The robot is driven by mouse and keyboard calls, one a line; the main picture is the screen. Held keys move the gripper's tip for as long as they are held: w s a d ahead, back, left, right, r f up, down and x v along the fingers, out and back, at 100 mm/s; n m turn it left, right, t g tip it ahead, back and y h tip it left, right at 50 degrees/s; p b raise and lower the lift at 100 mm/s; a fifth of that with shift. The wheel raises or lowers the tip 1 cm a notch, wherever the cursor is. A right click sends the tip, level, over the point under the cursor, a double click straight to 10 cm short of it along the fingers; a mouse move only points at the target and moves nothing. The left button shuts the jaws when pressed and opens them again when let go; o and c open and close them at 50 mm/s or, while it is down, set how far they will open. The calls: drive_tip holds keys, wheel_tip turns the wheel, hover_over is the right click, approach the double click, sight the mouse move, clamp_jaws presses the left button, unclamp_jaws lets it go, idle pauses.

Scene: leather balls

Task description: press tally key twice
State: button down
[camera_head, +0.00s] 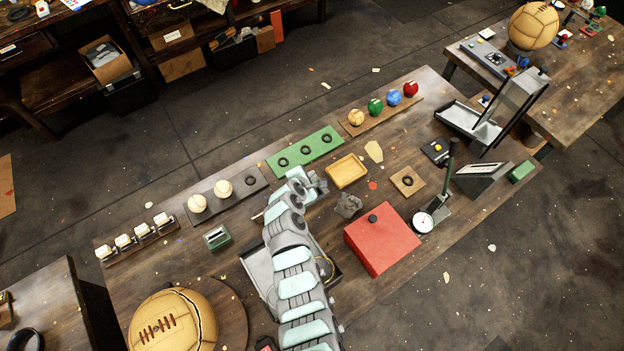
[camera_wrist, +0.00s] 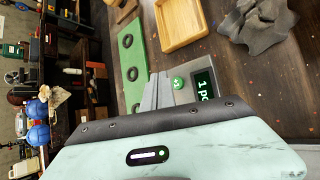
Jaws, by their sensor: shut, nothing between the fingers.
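The tally counter (camera_wrist: 185,94) is a grey unit in the wrist view, with a round green key (camera_wrist: 178,83) and a dark display (camera_wrist: 204,84). The display shows "1" and letters that look like "pc", partly cut off by my gripper's body. My gripper (camera_wrist: 156,82) is shut and empty, its grey fingers just left of the green key. I cannot tell whether the fingertips touch the counter. In the head view my arm reaches over the bench, and its end (camera_head: 308,184) largely hides the counter's area.
A green strip with dark rings (camera_head: 294,157), a shallow wooden tray (camera_head: 347,171) and a crumpled grey cloth (camera_head: 348,205) lie around my gripper. A red box with a black knob (camera_head: 382,240) stands to the right. A big leather ball (camera_head: 172,322) sits at the front left.

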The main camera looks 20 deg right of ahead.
drive_tip(key=shift+r+p, duration=1.5)
drive_tip(key=shift+r, duration=0.4)
drive_tip(key=shift+f, duration=0.1)
drive_tip(key=shift+a, duration=0.1)
idle(0.8)
